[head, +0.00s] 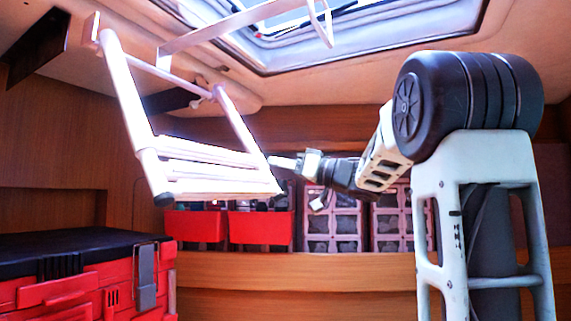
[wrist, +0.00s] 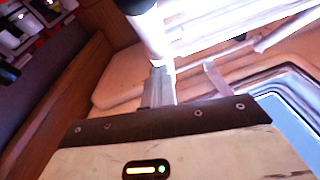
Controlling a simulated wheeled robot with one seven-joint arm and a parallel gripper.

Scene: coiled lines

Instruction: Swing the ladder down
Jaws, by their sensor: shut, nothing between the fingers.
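The white ladder (head: 127,95) hangs from the ceiling beside the roof hatch, in the upper left of the head view. Its two rails slope down to a stack of rungs or folded sections at the lower end, with a dark end cap on the near rail. My gripper (head: 274,161) is at the lower right corner of the ladder, its fingers closed and empty. In the wrist view the closed fingers (wrist: 158,76) point at a white ladder rail (wrist: 152,35) with a black end cap. I cannot tell whether they touch it.
The open roof hatch (head: 345,40) is above. A red toolbox with a black lid (head: 75,242) stands at lower left, below the ladder. Red bins (head: 260,228) and pale crates (head: 332,229) line the back shelf (head: 330,268). The space between ladder and shelf looks clear.

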